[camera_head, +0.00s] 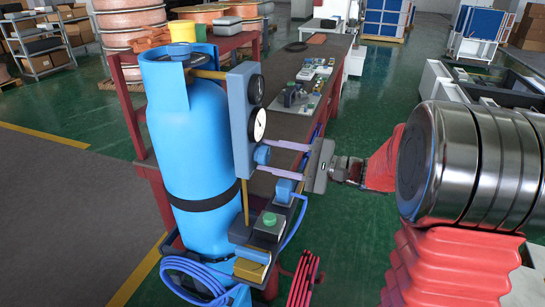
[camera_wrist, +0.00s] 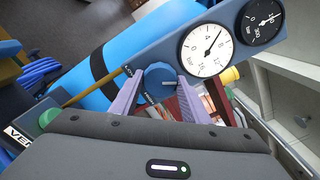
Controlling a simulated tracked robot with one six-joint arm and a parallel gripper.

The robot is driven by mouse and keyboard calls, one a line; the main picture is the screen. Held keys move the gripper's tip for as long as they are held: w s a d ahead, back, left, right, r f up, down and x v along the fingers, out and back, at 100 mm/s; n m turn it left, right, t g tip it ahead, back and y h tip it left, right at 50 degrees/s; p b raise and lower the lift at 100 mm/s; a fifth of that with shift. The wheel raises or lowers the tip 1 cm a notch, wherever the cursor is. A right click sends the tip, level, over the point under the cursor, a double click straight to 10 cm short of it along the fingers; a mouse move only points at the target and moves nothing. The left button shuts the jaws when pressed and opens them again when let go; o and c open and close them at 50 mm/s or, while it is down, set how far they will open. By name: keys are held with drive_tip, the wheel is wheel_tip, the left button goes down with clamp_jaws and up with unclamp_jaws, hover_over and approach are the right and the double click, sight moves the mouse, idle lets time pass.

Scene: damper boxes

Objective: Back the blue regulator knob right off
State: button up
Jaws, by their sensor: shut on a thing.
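The blue regulator knob (camera_head: 262,154) sits low on the front of the blue regulator panel (camera_head: 240,110), below two round gauges. In the wrist view the knob (camera_wrist: 158,76) shows a short pale mark on its face. My gripper (camera_head: 264,155) reaches in from the right with two lilac fingers, one on either side of the knob. In the wrist view my gripper (camera_wrist: 157,84) is shut on the knob, fingertips against its sides. The white-faced gauge (camera_wrist: 205,50) has its needle pointing up and right. The black-faced gauge (camera_wrist: 262,20) is beside it.
A tall blue cylinder (camera_head: 195,135) with a black strap stands left of the panel. A green button box (camera_head: 269,222) and blue hose (camera_head: 296,222) are below my fingers. A workbench (camera_head: 300,70) with parts runs behind. Green floor (camera_head: 350,230) is open to the right.

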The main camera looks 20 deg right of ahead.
drive_tip(key=o, duration=1.1)
drive_tip(key=shift+f, duration=0.1)
drive_tip(key=shift+c, duration=0.2)
drive_tip(key=shift+s+d, duration=0.1)
drive_tip(key=v, duration=1.3)
drive_tip(key=shift+s+d, duration=0.2)
drive_tip(key=shift+d, duration=0.05)
